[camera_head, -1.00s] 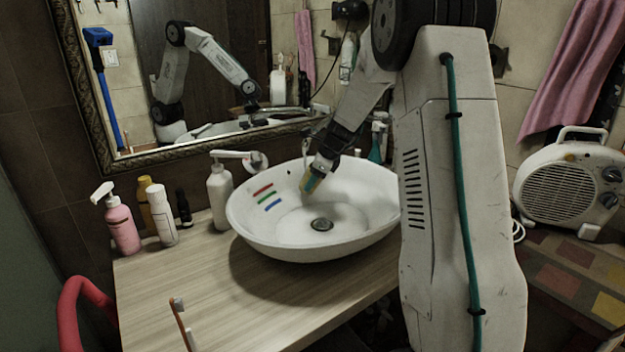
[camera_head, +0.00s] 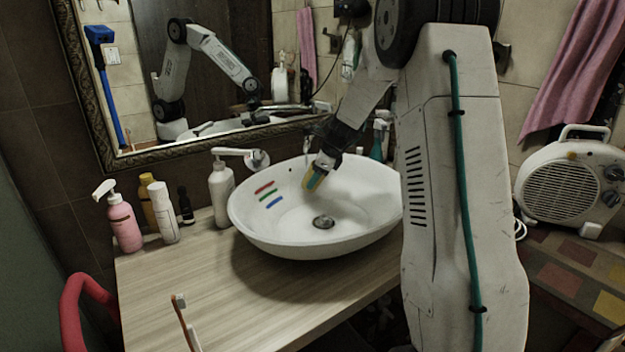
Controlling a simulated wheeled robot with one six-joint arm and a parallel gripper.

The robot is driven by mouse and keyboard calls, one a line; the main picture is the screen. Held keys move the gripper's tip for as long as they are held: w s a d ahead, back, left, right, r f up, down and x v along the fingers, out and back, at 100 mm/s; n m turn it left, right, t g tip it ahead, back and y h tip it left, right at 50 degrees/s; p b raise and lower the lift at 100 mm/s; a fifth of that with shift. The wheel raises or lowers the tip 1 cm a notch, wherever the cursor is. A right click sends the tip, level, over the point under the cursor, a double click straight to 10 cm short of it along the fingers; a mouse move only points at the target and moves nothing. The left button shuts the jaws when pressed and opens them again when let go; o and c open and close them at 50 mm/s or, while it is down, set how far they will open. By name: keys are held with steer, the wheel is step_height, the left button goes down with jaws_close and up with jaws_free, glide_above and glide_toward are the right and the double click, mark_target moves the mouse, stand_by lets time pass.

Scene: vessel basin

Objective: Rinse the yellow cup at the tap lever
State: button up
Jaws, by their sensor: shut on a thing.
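A lever-like white arm with a round chrome end (camera_head: 258,160) shows behind the basin's left rim, apart from the cup. A thin pale vertical line just above the cup may be water; I cannot tell. The inside of the cup is hidden.
A white pump bottle (camera_head: 221,196) stands left of the basin. A pink bottle (camera_head: 124,224) and several others stand farther left. A toothbrush (camera_head: 184,321) is at the counter's front. A mirror (camera_head: 208,60) hangs behind.

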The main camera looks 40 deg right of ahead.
steer(key=shift+a, duration=0.15)
steer(key=shift+s+d, duration=0.1)
steer(key=shift+d, duration=0.5)
steer(key=s+a, duration=0.2)
steer(key=s, duration=0.5)
steer(key=shift+s, duration=0.35)
stand_by(0.4)
steer(key=shift+a, duration=0.1)
stand_by(1.0)
steer(key=s+a+r, duration=0.1)
steer(key=s+r, duration=0.3)
steer(key=s, duration=0.1)
steer(key=shift+a, duration=0.2)
steer(key=shift+w, duration=0.1)
stand_by(0.7)
